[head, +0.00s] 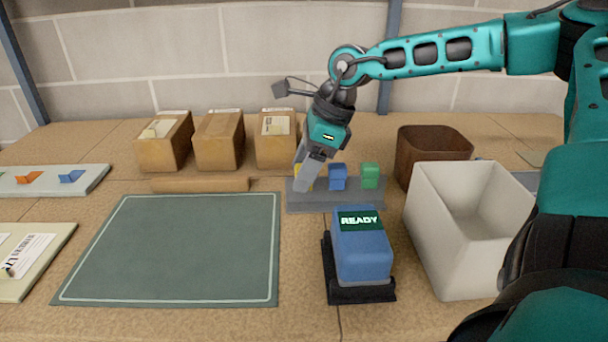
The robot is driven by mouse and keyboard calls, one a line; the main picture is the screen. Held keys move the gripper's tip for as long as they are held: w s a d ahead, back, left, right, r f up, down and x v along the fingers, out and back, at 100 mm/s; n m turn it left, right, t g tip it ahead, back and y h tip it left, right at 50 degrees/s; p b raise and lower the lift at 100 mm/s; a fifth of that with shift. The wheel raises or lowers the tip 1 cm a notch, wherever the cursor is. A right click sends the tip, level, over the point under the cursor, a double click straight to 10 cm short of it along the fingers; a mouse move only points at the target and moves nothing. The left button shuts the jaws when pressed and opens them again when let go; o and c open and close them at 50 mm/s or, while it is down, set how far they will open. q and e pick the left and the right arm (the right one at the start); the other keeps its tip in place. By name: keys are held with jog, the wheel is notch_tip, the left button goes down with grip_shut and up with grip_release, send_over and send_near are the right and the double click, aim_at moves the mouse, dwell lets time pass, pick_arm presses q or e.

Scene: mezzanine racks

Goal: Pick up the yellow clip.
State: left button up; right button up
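The yellow clip (309,183) stands at the left end of a grey holder (335,201), left of a blue clip (338,177) and a green clip (370,176). My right gripper (299,185) reaches down at the yellow clip from above, its fingers covering most of it. Only small yellow parts show beside the fingers. I cannot tell whether the fingers are closed on the clip or just around or in front of it. My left gripper is not in view.
A blue device (362,250) reading READY stands in front of the holder. A white bin (425,235) and brown bin (418,153) are to the right. Three cardboard boxes (219,146) stand behind. A green mat (175,250) lies empty at left.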

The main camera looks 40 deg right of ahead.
jog(key=c, duration=1)
